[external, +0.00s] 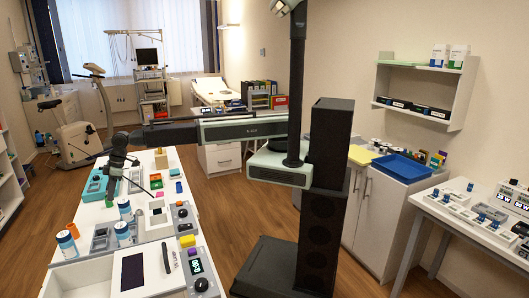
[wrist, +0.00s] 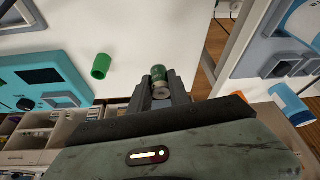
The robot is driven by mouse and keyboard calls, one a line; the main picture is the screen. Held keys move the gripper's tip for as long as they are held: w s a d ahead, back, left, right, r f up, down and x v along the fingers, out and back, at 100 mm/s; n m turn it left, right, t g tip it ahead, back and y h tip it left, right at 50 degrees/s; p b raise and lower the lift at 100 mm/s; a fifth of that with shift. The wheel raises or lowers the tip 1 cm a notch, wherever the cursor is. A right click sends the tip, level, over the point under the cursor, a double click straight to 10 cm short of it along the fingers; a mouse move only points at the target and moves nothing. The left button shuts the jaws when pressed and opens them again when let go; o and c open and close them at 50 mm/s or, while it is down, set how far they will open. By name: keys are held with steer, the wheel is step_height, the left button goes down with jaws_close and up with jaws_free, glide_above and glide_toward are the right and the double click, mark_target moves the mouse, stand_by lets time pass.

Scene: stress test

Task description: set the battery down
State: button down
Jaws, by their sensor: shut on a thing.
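The battery (wrist: 159,74), a small cylinder with a green body and a silvery end, sits between the fingers of my gripper (wrist: 160,86) in the wrist view. The fingers are closed on its sides. In the external view my gripper (external: 114,172) points down at the far left end of my arm, over the white table (external: 85,215). The battery cannot be made out in that view. Whether its far end touches the table is unclear.
A green cylinder (wrist: 101,66) lies left of my gripper, with a teal device (wrist: 48,80) beyond it. White surface around the battery looks clear.

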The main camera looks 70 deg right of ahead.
mark_target(117, 218)
steer(key=shift+f+b, duration=4.5)
steer(key=shift+f, duration=0.45)
steer(key=c, duration=1.2)
jaws_free()
steer(key=shift+r, duration=0.1)
steer(key=shift+c, duration=0.2)
steer(key=shift+r, duration=0.1)
steer(key=shift+r+p, duration=0.2)
steer(key=shift+p, duration=0.2)
steer(key=p+v, duration=1.1)
steer(key=shift+d+r, duration=0.15)
steer(key=shift+r, duration=0.25)
